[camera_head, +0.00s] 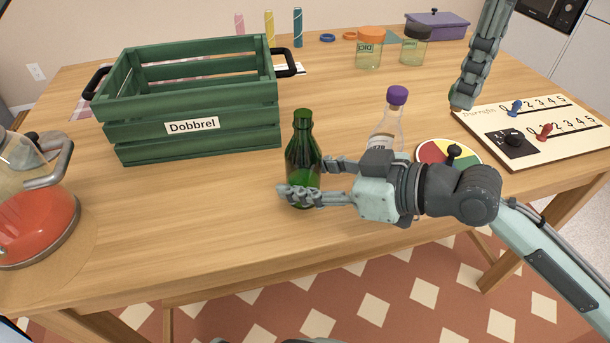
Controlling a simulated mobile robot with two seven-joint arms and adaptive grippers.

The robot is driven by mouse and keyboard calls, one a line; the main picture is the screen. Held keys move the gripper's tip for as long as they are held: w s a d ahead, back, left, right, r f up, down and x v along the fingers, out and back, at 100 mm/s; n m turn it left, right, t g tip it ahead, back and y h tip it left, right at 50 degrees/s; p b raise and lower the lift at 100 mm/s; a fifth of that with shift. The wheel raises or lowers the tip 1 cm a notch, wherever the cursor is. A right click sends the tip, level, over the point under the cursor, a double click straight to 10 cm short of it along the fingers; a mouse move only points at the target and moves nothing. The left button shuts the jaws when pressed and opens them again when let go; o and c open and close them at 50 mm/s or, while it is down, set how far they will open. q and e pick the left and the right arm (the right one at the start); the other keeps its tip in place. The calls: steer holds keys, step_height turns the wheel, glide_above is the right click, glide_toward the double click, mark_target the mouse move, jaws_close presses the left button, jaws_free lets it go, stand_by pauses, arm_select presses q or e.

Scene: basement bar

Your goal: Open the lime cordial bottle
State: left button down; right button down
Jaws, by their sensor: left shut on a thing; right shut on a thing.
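A dark green glass bottle (303,150) stands upright on the table; its label is not visible, and I see no distinct cap on its mouth. My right gripper (302,180) is shut on the lower body of this bottle, fingers around it from the right. A clear bottle with a purple cap (397,96) stands behind my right gripper, partly hidden by it. My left gripper (463,98) hangs at the upper right, away from both bottles. Its fingers are close together on something I cannot make out.
A green crate (193,139) labelled Dobbrel stands left of the bottle. A colored disc (433,151) and a scoreboard (565,118) lie right. Jars (369,52) stand behind. The front table strip is clear.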

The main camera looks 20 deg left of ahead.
steer(key=c, duration=0.8)
jaws_free()
steer(key=shift+f, duration=0.1)
